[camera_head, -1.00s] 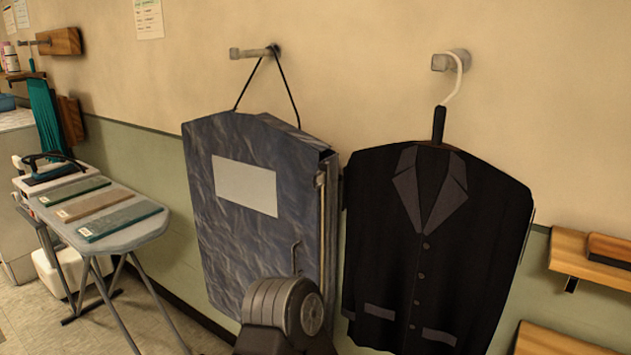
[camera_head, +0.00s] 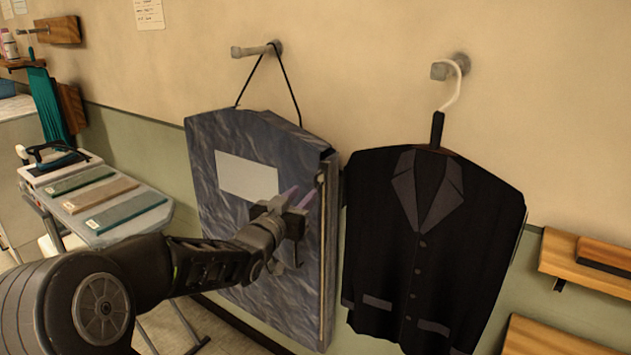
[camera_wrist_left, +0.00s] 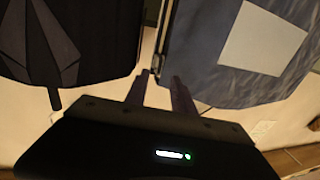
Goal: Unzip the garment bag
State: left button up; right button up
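The blue-grey garment bag (camera_head: 225,215) hangs by a black cord from a wall peg (camera_head: 257,50). It has a blank pale label (camera_head: 246,176) on its front. A pale zip strip (camera_head: 325,255) runs down its right edge, with a small tab near the top (camera_head: 320,180). My left gripper (camera_head: 297,196) is in front of the bag's right part, just left of the zip's top end. Its two fingers are apart with nothing visible between them. In the left wrist view the fingers (camera_wrist_left: 158,88) also stand apart, pointing at the bag's edge (camera_wrist_left: 180,75). My right gripper is not in view.
A black jacket (camera_head: 430,260) hangs on a white hanger close to the right of the bag. Wooden shelves (camera_head: 570,262) are at the lower right.

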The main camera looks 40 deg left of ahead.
aim_at(315, 180)
pick_arm(q)
jog(key=p+x, duration=0.2)
jog(key=x, duration=0.4)
jog(key=shift+w+p, duration=0.35)
jog(key=shift+w+a, duration=0.15)
jog(key=shift+w, duration=0.4)
jog(key=c, duration=0.6)
grip_shut()
